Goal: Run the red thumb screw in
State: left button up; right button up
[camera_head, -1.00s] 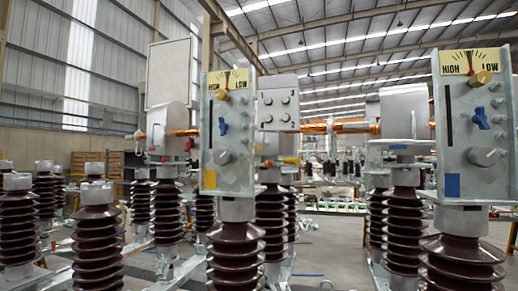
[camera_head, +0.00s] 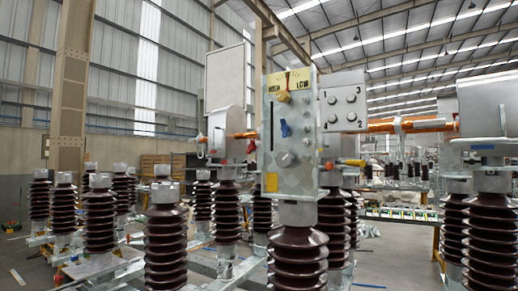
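A small red part (camera_head: 251,147) shows on the side of a grey housing (camera_head: 226,124), just left of the front grey panel. It is too small to tell whether it is the red thumb screw or how far in it sits. Another small red part (camera_head: 328,166) is beside a yellow handle (camera_head: 352,162), right of the panel. The front panel (camera_head: 306,150) carries a HIGH/LOW dial (camera_head: 289,83) with a brass knob, a blue knob (camera_head: 286,129) and a grey knob (camera_head: 286,159). Neither of my grippers is in view.
Brown ribbed insulators (camera_head: 298,258) stand in rows on metal frames, one under the front panel. A numbered grey box (camera_head: 342,107) and orange bars (camera_head: 397,126) are behind it. A tall column (camera_head: 70,90) stands at the left. Open floor (camera_head: 30,265) shows at lower left.

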aim_at(251, 147)
jog(key=z, duration=0.55)
jog(key=k, duration=0.65)
jog(key=z, duration=0.8)
jog(key=i, duration=1.5)
jog(key=u, duration=0.9)
